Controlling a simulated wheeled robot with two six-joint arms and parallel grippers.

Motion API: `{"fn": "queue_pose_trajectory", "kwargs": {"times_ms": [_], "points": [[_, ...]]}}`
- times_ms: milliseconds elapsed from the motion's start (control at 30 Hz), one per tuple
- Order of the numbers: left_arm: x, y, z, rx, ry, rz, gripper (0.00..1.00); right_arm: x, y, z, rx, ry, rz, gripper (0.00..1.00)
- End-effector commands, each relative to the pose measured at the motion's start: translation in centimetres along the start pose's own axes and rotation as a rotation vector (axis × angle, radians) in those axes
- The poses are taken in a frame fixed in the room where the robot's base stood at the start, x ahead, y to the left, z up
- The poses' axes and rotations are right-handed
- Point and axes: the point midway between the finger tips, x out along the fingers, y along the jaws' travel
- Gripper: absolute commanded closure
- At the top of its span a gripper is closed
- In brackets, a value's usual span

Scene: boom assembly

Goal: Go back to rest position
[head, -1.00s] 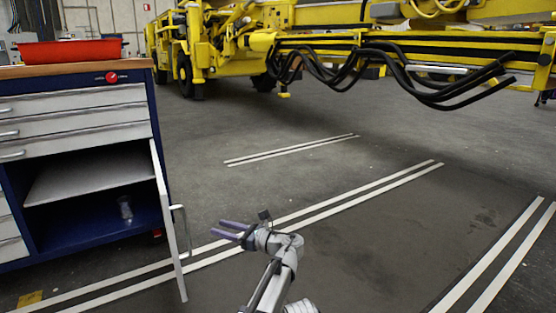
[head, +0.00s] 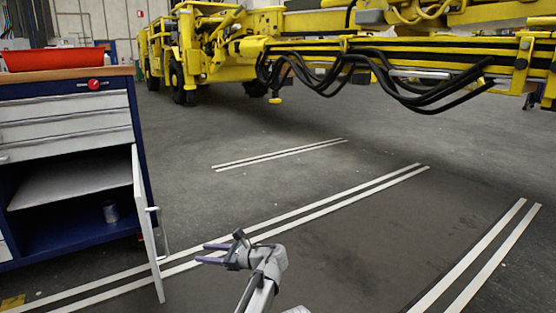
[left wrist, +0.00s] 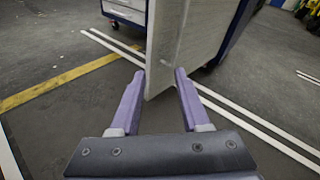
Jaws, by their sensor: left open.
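My left gripper (head: 208,253) is in the lower middle of the head view, to the right of the cabinet's open door (head: 146,222). Its two purple fingers are apart with nothing between them. In the left wrist view the gripper (left wrist: 153,82) points at the lower part of the grey door (left wrist: 182,45), which stands beyond the fingertips. I cannot tell from that view how large the gap is. My right gripper is not in view.
A blue cabinet (head: 141,120) with white drawers stands at the left, with a red tray (head: 55,59) on top and a small container (head: 111,212) inside. A yellow machine (head: 215,45) with black hoses (head: 375,75) is at the back. The striped floor between is clear.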

Motion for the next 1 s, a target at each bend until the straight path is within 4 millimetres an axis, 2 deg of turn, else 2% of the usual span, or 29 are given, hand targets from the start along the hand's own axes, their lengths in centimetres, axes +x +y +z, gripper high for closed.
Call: {"fn": "queue_pose_trajectory", "kwargs": {"times_ms": [267, 433, 500, 600, 800, 1000], "points": [[2.0, 6.6, -4.1, -0.308, 0.243, 0.141, 0.54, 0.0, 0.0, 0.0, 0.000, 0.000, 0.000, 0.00], [2.0, 12.7, -8.1, -0.632, 0.455, 0.352, 0.54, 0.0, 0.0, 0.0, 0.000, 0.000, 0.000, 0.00], [1.1, 15.4, -9.9, -0.796, 0.548, 0.485, 0.54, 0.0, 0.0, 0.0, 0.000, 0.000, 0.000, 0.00], [-0.5, 18.2, -11.9, -0.994, 0.645, 0.672, 0.54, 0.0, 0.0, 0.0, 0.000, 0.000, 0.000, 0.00], [-4.1, 21.5, -14.0, -1.269, 0.750, 1.001, 0.54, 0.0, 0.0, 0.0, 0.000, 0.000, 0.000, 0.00], [-7.6, 23.6, -14.7, -1.459, 0.794, 1.306, 0.54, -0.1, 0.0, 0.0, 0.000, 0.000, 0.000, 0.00]]}}
